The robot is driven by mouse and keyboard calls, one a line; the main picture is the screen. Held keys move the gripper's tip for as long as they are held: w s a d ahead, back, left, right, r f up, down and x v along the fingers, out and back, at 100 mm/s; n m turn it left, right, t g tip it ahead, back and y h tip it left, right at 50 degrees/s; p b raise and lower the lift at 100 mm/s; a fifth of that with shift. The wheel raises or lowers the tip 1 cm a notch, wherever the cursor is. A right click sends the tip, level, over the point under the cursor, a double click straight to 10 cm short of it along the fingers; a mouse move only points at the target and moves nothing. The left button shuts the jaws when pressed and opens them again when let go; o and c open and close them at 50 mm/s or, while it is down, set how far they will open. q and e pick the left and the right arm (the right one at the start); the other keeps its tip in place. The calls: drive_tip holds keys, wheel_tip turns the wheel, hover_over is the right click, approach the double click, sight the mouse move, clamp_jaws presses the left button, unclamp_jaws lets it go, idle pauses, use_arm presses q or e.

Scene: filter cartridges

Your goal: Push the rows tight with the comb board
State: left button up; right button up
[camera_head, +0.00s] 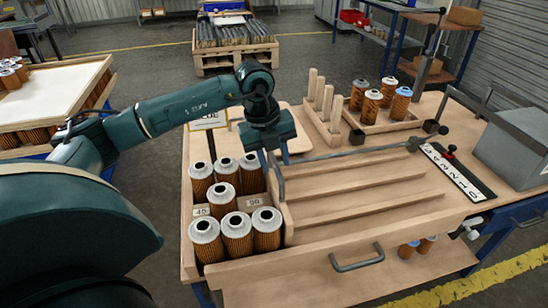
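Several orange filter cartridges with grey caps (237,225) stand upright in the left wooden tray (188,240), in a back group and a front group. Numbered cards lie between the groups. A wooden block with upright pegs (326,106), which looks like the comb board, stands at the back of the table, apart from the cartridges. My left gripper (273,157) points down by the tray's back right corner, its fingers apart. A grey handle (280,186) is just below it; I cannot tell whether they touch. I see nothing held. My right gripper is not in view.
A stepped wooden rack (362,192) lies right of the tray, with a metal rod (355,153) along its back. A black numbered strip (458,172) and a grey box (516,150) are at right.

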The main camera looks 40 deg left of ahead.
use_arm(q)
wheel_tip(320, 180, up, 13)
drive_tip(key=s+a, duration=0.1)
drive_tip(key=s, duration=0.1)
drive_tip(key=shift+a, duration=0.3)
idle(0.3)
